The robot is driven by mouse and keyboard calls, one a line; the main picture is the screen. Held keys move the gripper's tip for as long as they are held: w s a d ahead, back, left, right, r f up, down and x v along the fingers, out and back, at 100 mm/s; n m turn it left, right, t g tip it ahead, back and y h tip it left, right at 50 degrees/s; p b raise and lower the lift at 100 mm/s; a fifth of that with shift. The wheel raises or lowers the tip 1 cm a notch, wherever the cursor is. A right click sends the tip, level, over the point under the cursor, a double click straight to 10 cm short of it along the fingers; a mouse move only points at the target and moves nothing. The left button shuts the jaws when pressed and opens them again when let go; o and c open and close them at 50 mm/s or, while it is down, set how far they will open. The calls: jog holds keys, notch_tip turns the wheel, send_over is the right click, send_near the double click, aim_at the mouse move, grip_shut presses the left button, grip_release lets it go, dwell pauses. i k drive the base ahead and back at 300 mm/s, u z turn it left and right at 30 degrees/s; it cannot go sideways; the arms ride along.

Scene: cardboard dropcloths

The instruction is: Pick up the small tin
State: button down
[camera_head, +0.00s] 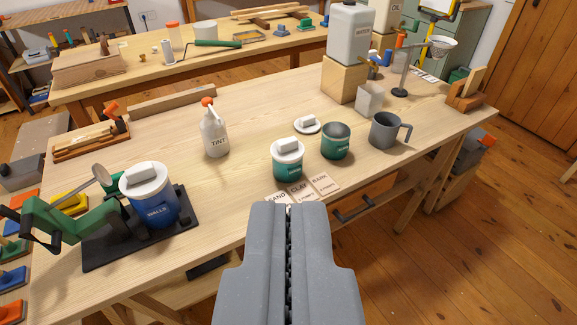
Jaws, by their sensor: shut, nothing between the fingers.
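Two small green tins stand upright on the wooden workbench (235,195). The nearer green tin (287,167) has a white lid with a raised block-shaped handle. The farther green tin (335,147) is open at the top, just right of and behind the first. A similar white lid (306,125) lies on the bench behind them. A larger blue tin (157,206) marked WALLS has a white lid and sits on a black-based green device at left. My gripper (288,207) is shut and empty, pointing toward the bench's front edge, below the lidded green tin in the picture.
Paper cards (302,190) lie in front of the green tins. A grey jug (386,131) stands to their right, and a TINT spray bottle (214,132) to their left. A WATER container (350,35) rests on a wooden block behind. Bare bench lies between the bottle and blue tin.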

aim_at(286, 172)
jog(key=k, duration=0.5)
jog(key=z, duration=0.7)
jog(key=i, duration=1.6)
jog(key=u, duration=1.65)
